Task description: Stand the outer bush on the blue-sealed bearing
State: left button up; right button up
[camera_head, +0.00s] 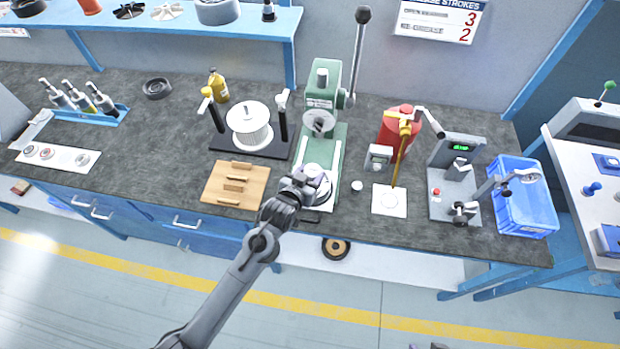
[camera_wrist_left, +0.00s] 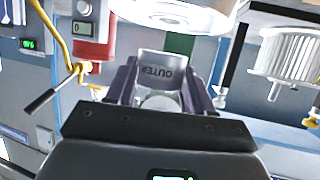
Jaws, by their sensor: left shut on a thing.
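My left gripper (camera_head: 303,186) is at the front of the green arbor press (camera_head: 335,140), low over its base. It is shut on the outer bush (camera_wrist_left: 163,72), a pale grey sleeve marked OUTER, which shows between the two jaws in the left wrist view. In the head view the bush (camera_head: 315,170) is small and partly hidden by the gripper. A round pale part (camera_head: 325,190) shows beside the gripper on the press base. I cannot make out a blue seal there, nor tell whether the bush touches that part. My right gripper is out of view.
A white rotor (camera_head: 249,125) on a black stand and a wooden block tray (camera_head: 216,188) are left of the press. A red canister (camera_head: 393,138), a white mat (camera_head: 389,201) and a blue crate (camera_head: 526,215) are to the right. A white strip (camera_head: 62,162) holds bearings.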

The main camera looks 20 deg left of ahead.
pick_arm(q)
jog(key=shift+f, duration=1)
jog(key=shift+f, duration=0.3)
jog(key=shift+f, duration=0.15)
jog(key=o, duration=1.2)
